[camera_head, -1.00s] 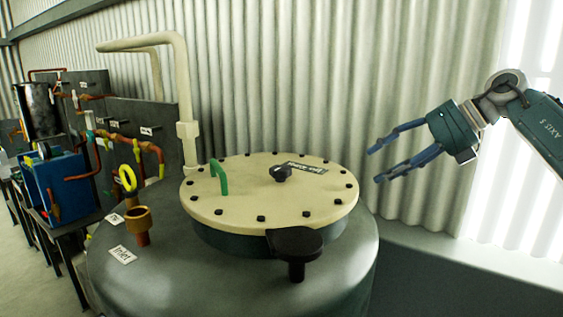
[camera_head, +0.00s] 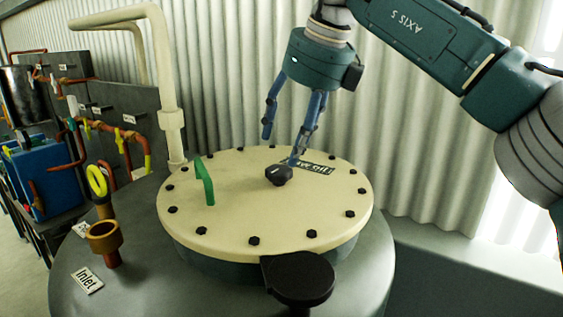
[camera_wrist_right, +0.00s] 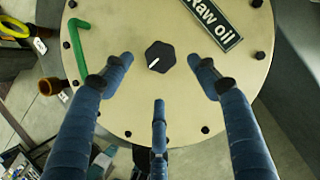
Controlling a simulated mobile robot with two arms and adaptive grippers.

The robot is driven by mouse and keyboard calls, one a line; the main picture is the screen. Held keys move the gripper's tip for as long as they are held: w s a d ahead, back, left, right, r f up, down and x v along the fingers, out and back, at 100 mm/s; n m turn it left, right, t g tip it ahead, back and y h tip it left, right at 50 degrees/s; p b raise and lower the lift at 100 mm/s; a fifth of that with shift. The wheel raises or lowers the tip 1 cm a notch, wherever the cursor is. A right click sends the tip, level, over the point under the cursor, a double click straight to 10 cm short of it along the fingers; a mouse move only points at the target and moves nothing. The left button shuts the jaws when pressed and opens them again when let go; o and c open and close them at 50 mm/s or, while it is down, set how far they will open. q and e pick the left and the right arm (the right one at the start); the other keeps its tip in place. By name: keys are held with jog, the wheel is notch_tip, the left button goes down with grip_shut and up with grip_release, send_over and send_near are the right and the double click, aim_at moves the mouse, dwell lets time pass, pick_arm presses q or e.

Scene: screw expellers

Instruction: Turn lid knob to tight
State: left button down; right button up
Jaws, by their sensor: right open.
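The black lid knob (camera_head: 279,175) sits in the middle of the round cream lid (camera_head: 235,225) on the grey tank. In the right wrist view the knob (camera_wrist_right: 160,56) is hexagonal, with a white mark pointing to its lower left. My right gripper (camera_head: 282,148) is above and behind the knob, pointing down. Its blue fingers are open and empty. In the right wrist view the fingers spread to either side of the knob and below it, apart from it. My left gripper is in neither view.
A "Raw oil" label (camera_wrist_right: 214,22) lies beside the knob. A green handle (camera_head: 204,181) stands on the lid's left, and bolts ring its edge. A black round fitting (camera_head: 299,278) is at the front. A brown inlet pipe (camera_head: 105,240) and yellow-handled valve (camera_head: 97,182) stand left.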

aim_at(279, 168)
jog(key=x, duration=0.5)
jog(key=shift+w+a+p, duration=0.1)
jog(key=shift+w+p, duration=0.1)
jog(key=shift+p, duration=0.15)
jog(key=shift+x, duration=1)
jog(key=c, duration=0.4)
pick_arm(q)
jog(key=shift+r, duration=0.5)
pick_arm(e)
jog(key=shift+r, duration=0.15)
jog(key=c, duration=0.7)
